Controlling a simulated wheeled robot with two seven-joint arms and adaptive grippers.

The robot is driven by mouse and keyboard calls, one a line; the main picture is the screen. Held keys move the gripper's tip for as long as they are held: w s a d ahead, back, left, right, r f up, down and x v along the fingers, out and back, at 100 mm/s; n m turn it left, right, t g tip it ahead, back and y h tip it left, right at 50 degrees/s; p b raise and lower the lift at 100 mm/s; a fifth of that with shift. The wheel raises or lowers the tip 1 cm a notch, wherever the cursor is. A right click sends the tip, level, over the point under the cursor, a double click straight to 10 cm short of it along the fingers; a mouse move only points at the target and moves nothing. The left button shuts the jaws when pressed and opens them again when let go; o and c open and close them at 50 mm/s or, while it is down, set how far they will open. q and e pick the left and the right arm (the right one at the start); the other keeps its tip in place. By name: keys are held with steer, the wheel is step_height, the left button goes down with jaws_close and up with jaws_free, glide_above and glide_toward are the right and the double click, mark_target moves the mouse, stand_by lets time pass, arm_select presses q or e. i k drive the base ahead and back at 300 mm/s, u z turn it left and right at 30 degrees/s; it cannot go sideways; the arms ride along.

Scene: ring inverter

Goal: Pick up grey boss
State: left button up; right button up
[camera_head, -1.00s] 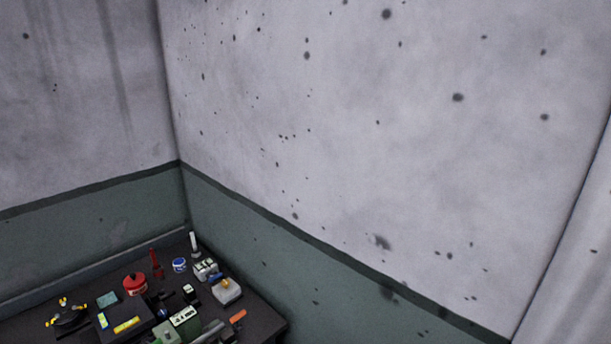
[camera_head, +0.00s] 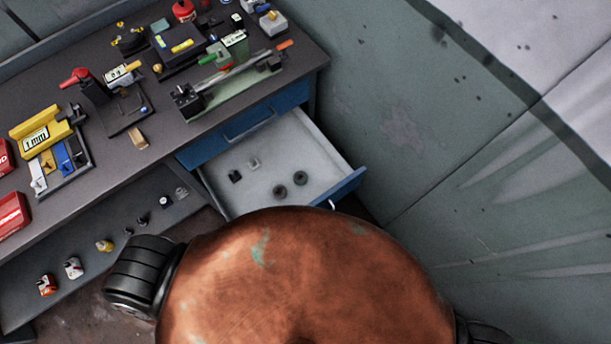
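An open drawer (camera_head: 318,189) under the workbench holds several small parts. A small light grey part (camera_head: 253,163) lies toward its back and may be the grey boss, but it is too small to be sure. A small black block (camera_head: 235,176) lies to its left. Two dark grey ring-like parts (camera_head: 280,191) (camera_head: 300,178) lie nearer the drawer's front. Neither of my grippers is in view, and nothing holds the parts in the drawer.
The workbench (camera_head: 175,140) carries a long tool on a green base (camera_head: 235,90), a yellow device (camera_head: 42,133) and a red-handled press (camera_head: 88,84). A lower shelf (camera_head: 75,295) holds several small items. The green wall closes the right. My own body covers the lower middle.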

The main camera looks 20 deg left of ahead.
mark_target(279, 192)
steer(key=z, duration=0.2)
steer(key=k, duration=1)
steer(key=u, duration=0.4)
